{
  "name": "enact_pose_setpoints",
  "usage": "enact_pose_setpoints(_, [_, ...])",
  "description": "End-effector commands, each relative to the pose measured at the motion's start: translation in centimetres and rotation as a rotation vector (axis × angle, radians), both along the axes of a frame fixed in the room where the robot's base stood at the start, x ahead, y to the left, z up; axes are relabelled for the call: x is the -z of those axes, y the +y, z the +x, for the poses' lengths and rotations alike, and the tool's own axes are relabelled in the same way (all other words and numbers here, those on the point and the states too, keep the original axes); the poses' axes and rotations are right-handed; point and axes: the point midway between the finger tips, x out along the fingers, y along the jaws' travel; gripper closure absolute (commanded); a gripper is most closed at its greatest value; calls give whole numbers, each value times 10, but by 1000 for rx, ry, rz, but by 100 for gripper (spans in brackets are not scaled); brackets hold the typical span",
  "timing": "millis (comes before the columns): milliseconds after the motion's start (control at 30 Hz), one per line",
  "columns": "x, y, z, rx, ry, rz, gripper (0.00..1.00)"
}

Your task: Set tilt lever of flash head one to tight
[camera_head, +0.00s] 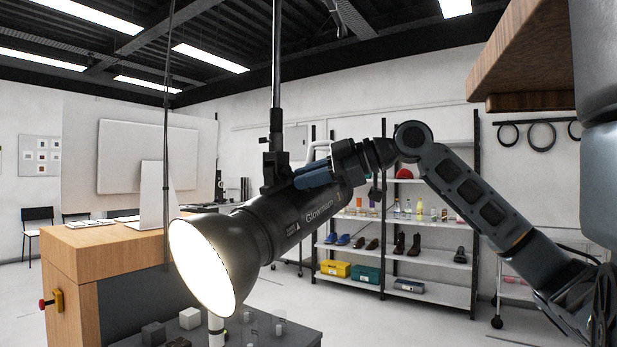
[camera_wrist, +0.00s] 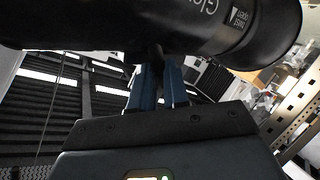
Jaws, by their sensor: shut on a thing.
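The flash head (camera_head: 300,215) is a black cylinder with a lit round reflector facing lower left. It hangs from a vertical pole by a dark bracket (camera_head: 275,168). My gripper (camera_head: 303,180), with blue fingers, reaches in from the right against the bracket side of the head. In the wrist view the flash head (camera_wrist: 200,25) fills the top. There my gripper (camera_wrist: 159,80) has its two blue fingers close together around a small dark part, the tilt lever (camera_wrist: 157,62), just under the head. Most of the lever is hidden by the fingers. Its exact angle cannot be told.
A wooden-sided desk (camera_head: 120,240) with a monitor stands at left. A dark table (camera_head: 270,335) with small grey blocks lies below the lamp. Shelves (camera_head: 420,290) with bottles and shoes stand behind. A thin hanging pole (camera_head: 168,130) is left of the lamp.

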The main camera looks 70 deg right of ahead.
Motion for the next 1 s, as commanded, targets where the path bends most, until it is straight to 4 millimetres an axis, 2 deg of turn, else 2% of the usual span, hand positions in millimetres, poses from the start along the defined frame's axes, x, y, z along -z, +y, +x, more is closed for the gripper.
enact_pose_setpoints(467, [0,2,1,-6,4,-20,100])
enact_pose_setpoints(667, [-3,3,3,-11,28,-107,100])
enact_pose_setpoints(1000, [-12,0,1,-5,116,-350,100])
